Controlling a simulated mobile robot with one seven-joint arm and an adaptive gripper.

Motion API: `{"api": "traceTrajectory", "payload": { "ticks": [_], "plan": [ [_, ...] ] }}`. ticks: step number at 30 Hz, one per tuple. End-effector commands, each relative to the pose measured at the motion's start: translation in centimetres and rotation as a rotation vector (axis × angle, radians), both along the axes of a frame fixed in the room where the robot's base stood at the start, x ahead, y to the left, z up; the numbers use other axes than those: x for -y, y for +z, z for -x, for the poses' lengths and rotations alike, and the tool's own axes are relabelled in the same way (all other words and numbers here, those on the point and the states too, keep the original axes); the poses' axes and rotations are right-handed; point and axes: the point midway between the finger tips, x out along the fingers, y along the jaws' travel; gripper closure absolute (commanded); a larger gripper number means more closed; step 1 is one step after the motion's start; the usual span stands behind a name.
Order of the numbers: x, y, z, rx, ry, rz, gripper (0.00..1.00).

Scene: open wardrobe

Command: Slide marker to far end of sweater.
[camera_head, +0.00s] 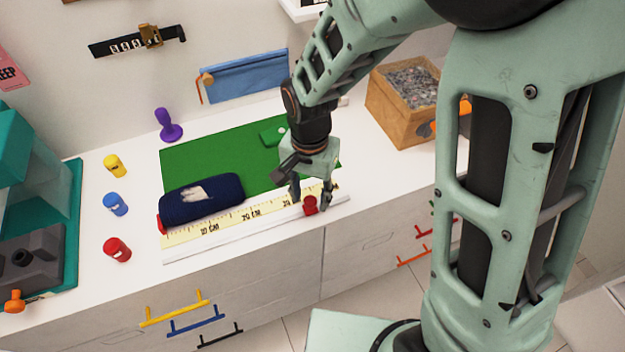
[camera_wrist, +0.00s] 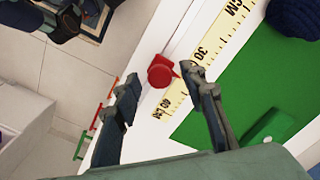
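A dark blue folded sweater (camera_head: 222,204) with a pale patch lies at the left end of a green mat. A yellow ruler (camera_head: 262,214) runs along the mat's front edge. The red marker (camera_head: 310,204) sits near the ruler's right end, well to the right of the sweater, with bare ruler between them. My gripper (camera_head: 309,196) is lowered over the marker with its fingers apart. In the wrist view the marker (camera_wrist: 160,72) shows between and just beyond the open fingertips (camera_wrist: 163,84); contact cannot be told. The sweater's corner (camera_wrist: 296,14) shows at upper right there.
A small red piece (camera_head: 161,224) is at the ruler's left end. The green mat (camera_head: 190,160) carries a green block (camera_head: 272,133) behind my gripper. Yellow (camera_head: 115,165), blue (camera_head: 116,204) and red (camera_head: 117,249) pieces stand left. A wooden box (camera_head: 402,105) stands right.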

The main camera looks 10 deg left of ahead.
Motion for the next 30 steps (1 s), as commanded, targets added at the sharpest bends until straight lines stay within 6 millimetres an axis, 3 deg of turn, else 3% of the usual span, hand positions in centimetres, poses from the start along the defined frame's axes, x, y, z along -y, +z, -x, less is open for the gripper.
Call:
{"api": "traceTrajectory", "payload": {
  "ticks": [9,19,30],
  "plan": [
    [0.02,-0.22,0.00,0.000,-0.001,0.000,0.63],
    [0.02,-0.19,-0.01,0.000,-0.001,0.000,0.99],
    [-0.60,-0.25,0.31,0.000,0.002,-0.001,1.00]
  ]
}}
